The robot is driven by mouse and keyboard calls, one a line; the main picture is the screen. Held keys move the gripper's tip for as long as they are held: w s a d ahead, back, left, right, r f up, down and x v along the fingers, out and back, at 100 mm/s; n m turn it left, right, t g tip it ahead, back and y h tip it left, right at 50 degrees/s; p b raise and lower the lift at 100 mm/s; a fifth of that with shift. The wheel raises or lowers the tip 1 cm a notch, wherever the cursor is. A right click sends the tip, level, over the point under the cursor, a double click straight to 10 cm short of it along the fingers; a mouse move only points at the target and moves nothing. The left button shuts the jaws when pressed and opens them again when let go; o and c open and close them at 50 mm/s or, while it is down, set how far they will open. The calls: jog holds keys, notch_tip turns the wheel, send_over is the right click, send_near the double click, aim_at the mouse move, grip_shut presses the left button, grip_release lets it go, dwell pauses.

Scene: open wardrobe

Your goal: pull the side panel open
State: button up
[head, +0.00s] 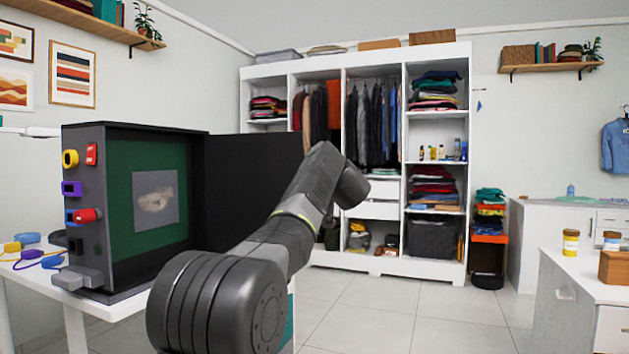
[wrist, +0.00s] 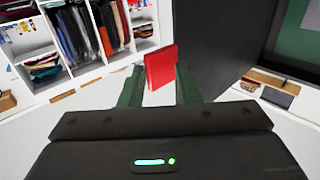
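The side panel is a flat black board (head: 250,170) standing out from the right side of a dark box (head: 125,135), so the box's green inside shows. The panel also fills the upper right of the wrist view (wrist: 222,45). A red flat tab (wrist: 162,66) shows at the panel's left edge there. My gripper (wrist: 160,90) shows two dark green fingers, apart, with the red tab seen between them, closer to the right finger. I cannot tell whether the finger touches it. My gripper is hidden in the head view behind my arm.
The box stands on a white table (head: 120,306) with colored items. A white open wardrobe (head: 395,70) of clothes stands at the back. A white cabinet (head: 585,290) with jars is at the right. The tiled floor (head: 380,310) between is clear.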

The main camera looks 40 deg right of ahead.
jog(key=shift+s+r, duration=0.1)
jog(key=shift+s, duration=0.1)
jog(key=v, duration=1.3)
jog(key=shift+s+b, duration=0.3)
jog(key=shift+b, duration=0.15)
jog(key=shift+w, duration=0.1)
jog(key=x, duration=1.3)
jog(key=shift+w+d+p, duration=0.15)
jog(key=shift+p, duration=0.3)
